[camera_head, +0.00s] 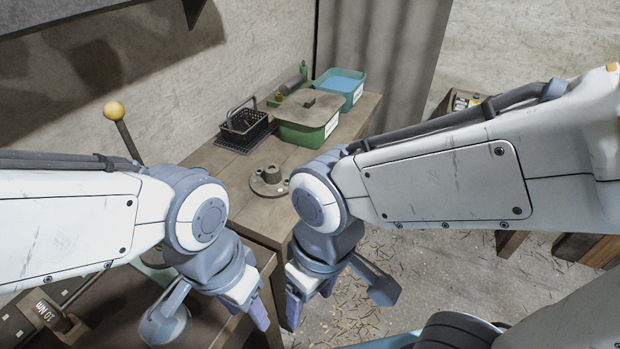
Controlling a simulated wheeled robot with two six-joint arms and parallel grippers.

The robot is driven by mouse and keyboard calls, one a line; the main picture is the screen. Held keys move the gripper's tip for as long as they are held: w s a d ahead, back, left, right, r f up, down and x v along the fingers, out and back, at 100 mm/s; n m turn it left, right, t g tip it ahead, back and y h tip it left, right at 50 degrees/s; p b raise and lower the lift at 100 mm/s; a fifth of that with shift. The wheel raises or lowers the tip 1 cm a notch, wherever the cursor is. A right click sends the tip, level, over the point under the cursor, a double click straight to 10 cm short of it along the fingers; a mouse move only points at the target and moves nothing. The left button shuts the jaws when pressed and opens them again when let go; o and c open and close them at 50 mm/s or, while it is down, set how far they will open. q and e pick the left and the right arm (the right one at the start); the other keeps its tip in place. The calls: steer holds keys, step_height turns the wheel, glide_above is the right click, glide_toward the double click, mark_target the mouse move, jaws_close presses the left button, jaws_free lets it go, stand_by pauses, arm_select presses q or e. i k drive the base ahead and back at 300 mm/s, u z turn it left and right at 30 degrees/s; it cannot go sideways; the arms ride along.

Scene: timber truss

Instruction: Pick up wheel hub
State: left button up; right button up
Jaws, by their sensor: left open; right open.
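The wheel hub (268,181), a dark grey-brown flanged disc with a raised centre, lies on the wooden bench (224,168), behind my two grippers. My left gripper (252,312) points down over the near edge of the bench, in front of the hub and apart from it. My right gripper (294,308) also points down, close beside the left one and apart from the hub. Both are open, and I see nothing between their fingers. The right arm's wrist is just right of the hub in the picture.
On the bench behind the hub are a black wire basket (243,123), a green lidded bin (308,118) and a blue-topped bin (342,84). Wood chips cover the floor (420,275) at right.

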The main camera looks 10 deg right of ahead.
mark_target(270, 185)
steer(key=z, duration=1.3)
steer(key=i, duration=1.75)
steer(key=u, duration=2.7)
